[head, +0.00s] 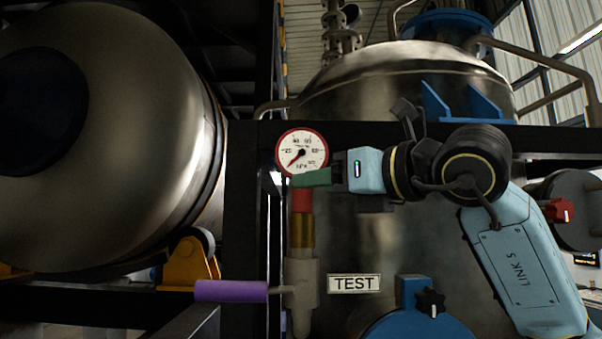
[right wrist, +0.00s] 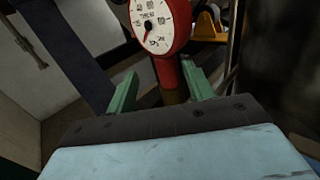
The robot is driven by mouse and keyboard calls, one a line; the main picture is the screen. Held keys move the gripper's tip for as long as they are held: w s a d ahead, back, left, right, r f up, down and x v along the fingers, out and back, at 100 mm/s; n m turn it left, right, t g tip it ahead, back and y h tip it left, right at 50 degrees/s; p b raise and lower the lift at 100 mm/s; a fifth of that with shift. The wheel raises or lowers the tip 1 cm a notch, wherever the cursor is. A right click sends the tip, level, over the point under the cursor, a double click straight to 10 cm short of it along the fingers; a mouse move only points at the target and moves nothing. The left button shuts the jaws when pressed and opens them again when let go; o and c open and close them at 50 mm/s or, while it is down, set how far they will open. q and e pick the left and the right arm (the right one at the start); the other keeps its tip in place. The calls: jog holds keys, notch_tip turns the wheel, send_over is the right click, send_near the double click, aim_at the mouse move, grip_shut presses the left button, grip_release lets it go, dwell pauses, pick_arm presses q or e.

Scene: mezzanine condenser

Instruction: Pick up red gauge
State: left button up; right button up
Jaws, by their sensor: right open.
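The red gauge (head: 302,151) has a white dial with a red rim and a red stem. It stands upright on a brass fitting (head: 301,232) above a grey valve body (head: 300,280). My right gripper (head: 312,178) comes in from the right, its green fingers just below the dial, level with the top of the stem. In the right wrist view the gripper (right wrist: 160,86) is open. The gauge (right wrist: 158,22) shows ahead, its stem in the gap between the fingers; I cannot tell whether either finger touches it. My left gripper is not in view.
A purple valve handle (head: 231,291) sticks out left below the gauge. A dark frame beam (head: 240,220) runs behind. A large steel vessel (head: 410,80) stands behind, with a TEST label (head: 354,283) lower down. A blue part with a black knob (head: 431,303) lies below my right arm.

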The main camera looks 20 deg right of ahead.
aim_at(302, 213)
jog(key=p+x, duration=0.1)
jog(key=x, duration=0.1)
jog(key=p+x, duration=0.1)
jog(key=x, duration=0.2)
jog(key=shift+w+d+f, duration=0.1)
jog(key=shift+w+d, duration=0.05)
jog(key=shift+d, duration=0.25)
jog(key=shift+w+a, duration=0.2)
jog(key=shift+w, duration=0.1)
jog(key=shift+f, duration=0.1)
jog(key=shift+c, duration=0.2)
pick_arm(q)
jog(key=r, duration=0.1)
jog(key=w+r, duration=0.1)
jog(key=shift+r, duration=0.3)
pick_arm(e)
grip_shut()
